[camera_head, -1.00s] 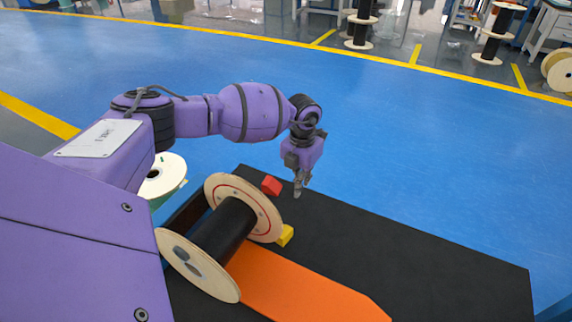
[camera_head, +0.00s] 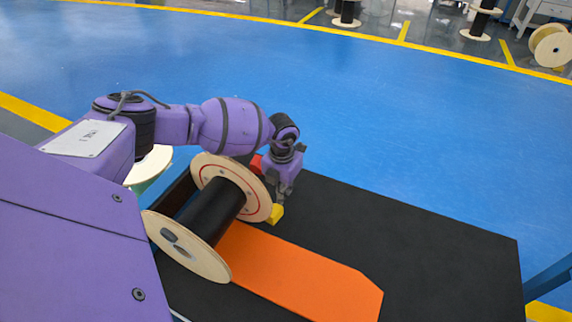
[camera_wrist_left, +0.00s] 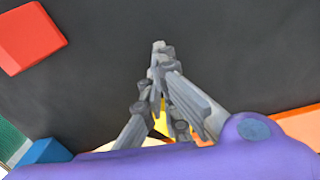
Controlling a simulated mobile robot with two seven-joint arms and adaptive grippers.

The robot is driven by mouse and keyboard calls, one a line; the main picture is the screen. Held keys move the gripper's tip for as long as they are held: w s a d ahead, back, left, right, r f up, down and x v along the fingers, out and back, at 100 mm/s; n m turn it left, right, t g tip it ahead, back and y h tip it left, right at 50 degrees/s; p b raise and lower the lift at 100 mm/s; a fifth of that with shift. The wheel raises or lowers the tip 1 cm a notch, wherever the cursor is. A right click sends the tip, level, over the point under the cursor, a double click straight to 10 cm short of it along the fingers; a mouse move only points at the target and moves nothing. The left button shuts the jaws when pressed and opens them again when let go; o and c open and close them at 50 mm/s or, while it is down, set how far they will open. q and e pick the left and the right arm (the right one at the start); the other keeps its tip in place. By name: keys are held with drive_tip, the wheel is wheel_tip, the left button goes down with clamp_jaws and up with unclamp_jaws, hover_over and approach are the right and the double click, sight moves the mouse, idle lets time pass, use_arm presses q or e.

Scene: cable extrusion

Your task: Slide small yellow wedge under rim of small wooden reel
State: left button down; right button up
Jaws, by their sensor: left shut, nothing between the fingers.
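The small wooden reel (camera_head: 205,250) lies on its side on the black table, a black winding between its two pale round flanges. The small yellow wedge (camera_head: 276,214) lies at the right edge of the far flange, close against its rim. I cannot tell whether its tip is under the rim. My left gripper (camera_head: 280,200) points down right at the wedge, its fingers shut and empty. In the left wrist view the shut fingers (camera_wrist_left: 160,47) cover most of the wedge, with a little yellow showing between them. My right gripper is not in view.
A red wedge (camera_wrist_left: 28,38) lies behind the far flange. An orange ramp (camera_head: 300,275) runs from the reel toward the front right. A blue block (camera_wrist_left: 45,152) shows in the left wrist view. The right of the black table (camera_head: 440,240) is clear.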

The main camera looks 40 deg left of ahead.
sight(277, 212)
use_arm(q)
drive_tip(key=shift+s, duration=0.1)
drive_tip(key=s+p, duration=0.3)
drive_tip(key=shift+d+r, duration=0.2)
drive_tip(key=shift+d, duration=0.05)
drive_tip(key=shift+s+d+f, duration=0.1)
drive_tip(key=shift+s, duration=0.2)
drive_tip(key=shift+f, duration=0.15)
